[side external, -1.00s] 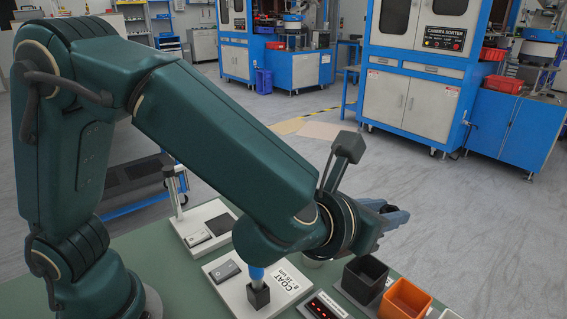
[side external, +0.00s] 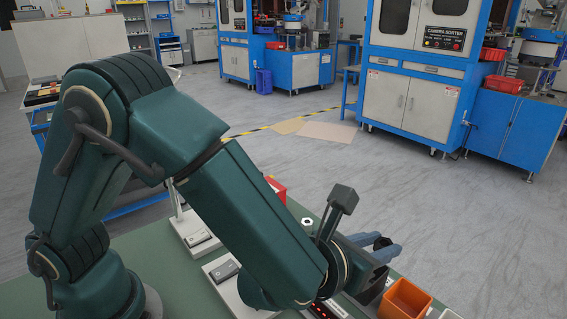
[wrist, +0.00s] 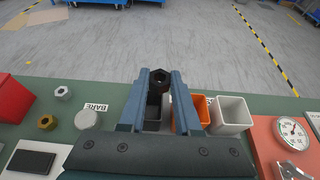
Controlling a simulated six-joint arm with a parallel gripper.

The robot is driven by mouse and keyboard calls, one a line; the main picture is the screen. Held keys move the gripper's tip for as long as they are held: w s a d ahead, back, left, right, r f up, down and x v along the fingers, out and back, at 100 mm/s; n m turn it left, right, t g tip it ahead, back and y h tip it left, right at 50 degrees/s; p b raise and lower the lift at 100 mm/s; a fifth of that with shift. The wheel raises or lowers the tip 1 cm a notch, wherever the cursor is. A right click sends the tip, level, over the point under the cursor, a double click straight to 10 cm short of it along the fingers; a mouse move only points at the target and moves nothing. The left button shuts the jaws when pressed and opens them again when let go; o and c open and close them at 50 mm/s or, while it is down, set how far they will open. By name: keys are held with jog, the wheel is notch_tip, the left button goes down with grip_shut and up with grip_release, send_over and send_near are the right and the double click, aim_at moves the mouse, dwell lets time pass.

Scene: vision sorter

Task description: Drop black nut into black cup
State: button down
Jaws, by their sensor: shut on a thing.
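My gripper (wrist: 160,80) is shut on a dark hexagonal nut, the black nut (wrist: 159,83), held between the fingertips with its hole showing. The gripper also shows in the side view (side external: 380,246), at the end of the arm. The black cup (wrist: 153,115) stands below and behind the fingers in the wrist view, partly covered by them. In the side view the gripper hides most of this cup. The nut appears above the cups; its exact height over the black cup cannot be told.
An orange cup (wrist: 201,103) and a white cup (wrist: 233,115) stand right of the black one. A dial gauge (wrist: 291,131) is at right.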

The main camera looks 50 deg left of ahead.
jog(key=c, duration=0.5)
grip_release()
